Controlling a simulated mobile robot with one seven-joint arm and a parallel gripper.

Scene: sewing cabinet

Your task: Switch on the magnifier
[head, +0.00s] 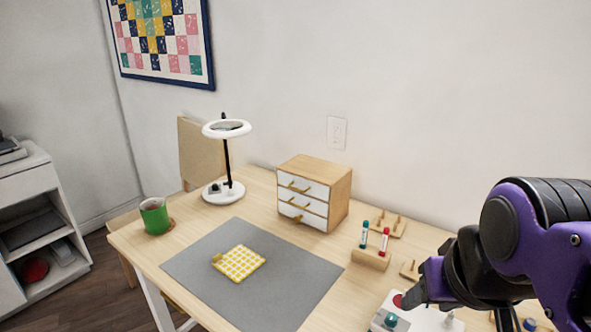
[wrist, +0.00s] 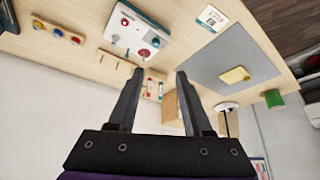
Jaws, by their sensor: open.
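The magnifier (head: 226,129) is a white ring lamp on a black stem, standing upright at the back left of the table. Its round white base (head: 223,193) carries a small dark knob-like part; its setting is too small to tell. In the wrist view the magnifier (wrist: 227,106) shows small and partly, beyond the grey mat. My gripper (head: 408,297) is at the lower right of the head view, above the table's right part and far from the magnifier. In the wrist view my gripper (wrist: 160,74) has its two fingers apart with nothing held between them.
A grey mat (head: 200,265) bears a yellow checked cloth (head: 239,263). A green mug (head: 155,217) stands left of the mat. A drawer cabinet (head: 338,197), a wooden spool holder (head: 371,259) and a white box with knobs (head: 423,320) lie between the magnifier and my gripper.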

